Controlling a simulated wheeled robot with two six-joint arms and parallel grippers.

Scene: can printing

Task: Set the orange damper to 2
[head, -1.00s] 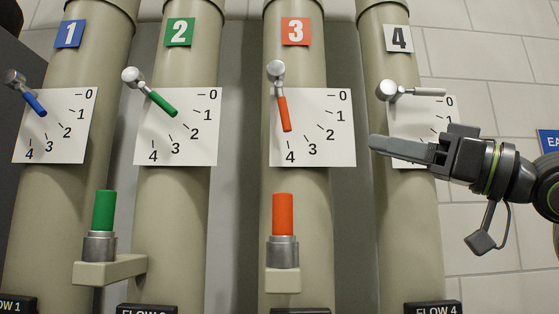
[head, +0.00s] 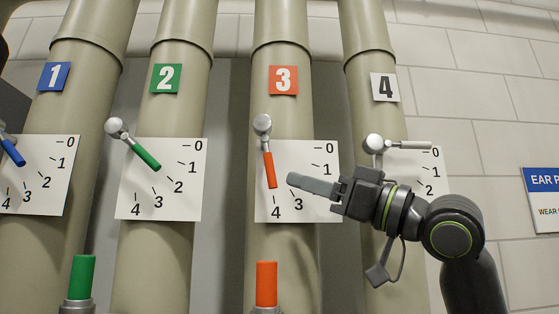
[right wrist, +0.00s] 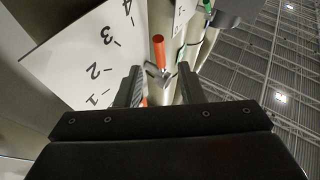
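The orange damper's handle (head: 269,168) hangs from its silver pivot on the pipe marked 3. It points steeply down, close to the 4 mark of its white scale (head: 325,205). My right gripper (head: 292,180) comes in from the right in front of this scale, fingertips just right of the handle's lower end. In the right wrist view its two fingers (right wrist: 162,85) are apart with nothing visibly clamped. An orange rod (right wrist: 158,52) shows beyond and between the fingertips there. I cannot tell the exact gap between handle and fingers. My left gripper is not clearly in view.
Left of it are the green (head: 146,157) and blue (head: 12,152) handles; right, the grey handle (head: 408,145) of pipe 4, just above my right gripper. An upright orange cylinder (head: 266,283) stands below the orange scale, and a green one (head: 83,277) at lower left.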

